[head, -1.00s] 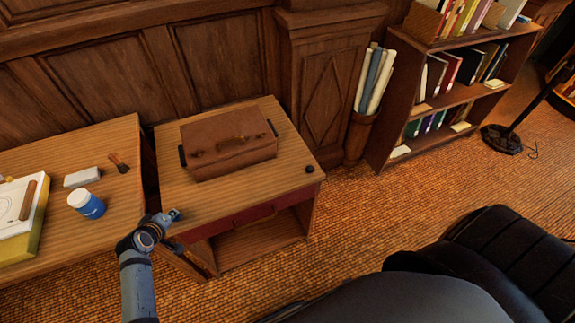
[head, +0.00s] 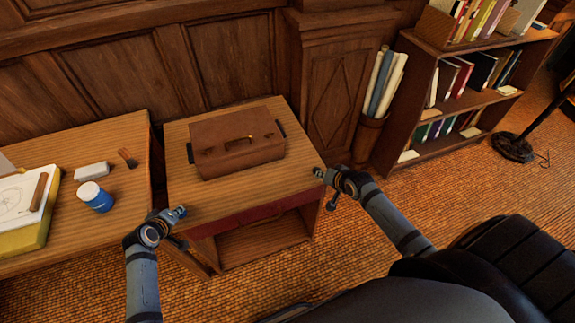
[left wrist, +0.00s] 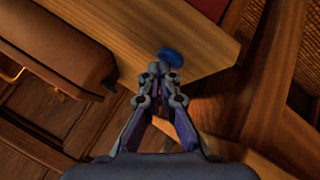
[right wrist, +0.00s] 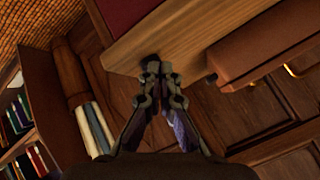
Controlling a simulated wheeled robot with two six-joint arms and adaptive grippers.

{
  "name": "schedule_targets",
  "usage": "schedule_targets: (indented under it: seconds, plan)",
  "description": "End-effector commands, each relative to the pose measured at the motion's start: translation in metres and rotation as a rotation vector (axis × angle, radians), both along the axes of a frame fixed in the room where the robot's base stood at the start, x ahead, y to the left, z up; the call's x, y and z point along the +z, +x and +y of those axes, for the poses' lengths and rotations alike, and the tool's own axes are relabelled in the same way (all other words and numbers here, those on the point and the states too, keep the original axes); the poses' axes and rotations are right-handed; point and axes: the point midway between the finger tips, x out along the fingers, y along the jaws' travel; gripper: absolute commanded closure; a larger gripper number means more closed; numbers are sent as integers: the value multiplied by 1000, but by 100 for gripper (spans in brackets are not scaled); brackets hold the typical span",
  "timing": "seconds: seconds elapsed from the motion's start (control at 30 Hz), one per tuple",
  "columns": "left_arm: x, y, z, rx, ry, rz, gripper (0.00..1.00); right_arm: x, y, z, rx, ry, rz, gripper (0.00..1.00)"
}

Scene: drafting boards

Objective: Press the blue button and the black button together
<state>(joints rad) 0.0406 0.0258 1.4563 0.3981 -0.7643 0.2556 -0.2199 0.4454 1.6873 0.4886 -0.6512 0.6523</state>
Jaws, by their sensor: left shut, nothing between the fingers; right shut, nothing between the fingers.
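The blue button (left wrist: 172,57) is a round disc on the table's edge area in the left wrist view. My left gripper (head: 180,211) is shut and empty at the table's front left corner. Its closed tips (left wrist: 160,70) are right beside the blue button; whether they touch it I cannot tell. The black button (right wrist: 150,59) is a dark spot near the table's other front corner in the right wrist view. My right gripper (head: 319,173) is shut and empty there, its tips (right wrist: 153,68) partly covering the black button. In the head view the grippers hide both buttons.
A brown leather case (head: 235,148) lies on the small table (head: 270,188) behind the grippers. A desk (head: 120,198) at left holds a blue-and-white jar (head: 95,196), an eraser-like block (head: 91,171) and a brush. A bookshelf (head: 405,125) stands at right.

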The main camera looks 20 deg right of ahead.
Motion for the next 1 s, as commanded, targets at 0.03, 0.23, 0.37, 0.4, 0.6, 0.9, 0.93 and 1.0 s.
schedule_targets:
  seconds: [0.03,0.23,0.37,0.4,0.6,0.9,0.93,1.0]
  plan:
    - [-2,-1,0,-1,1,5,100,21,13,-4,-9,6,-6,100]
    - [-2,-1,0,-1,1,3,100,74,39,-13,-54,35,4,100]
    - [-2,-1,0,-1,1,3,100,88,44,-15,-69,44,9,100]
    - [-2,-1,0,-1,1,3,100,90,45,-16,-71,45,10,100]
    - [-2,-1,0,-1,1,5,100,90,45,-16,-73,45,11,100]
    - [-2,-1,0,-1,1,5,100,78,45,-16,-73,47,10,100]
    - [-2,-1,0,-1,1,5,100,74,45,-16,-73,46,12,100]
    - [-2,-1,0,-1,1,5,100,64,45,-16,-73,46,12,100]
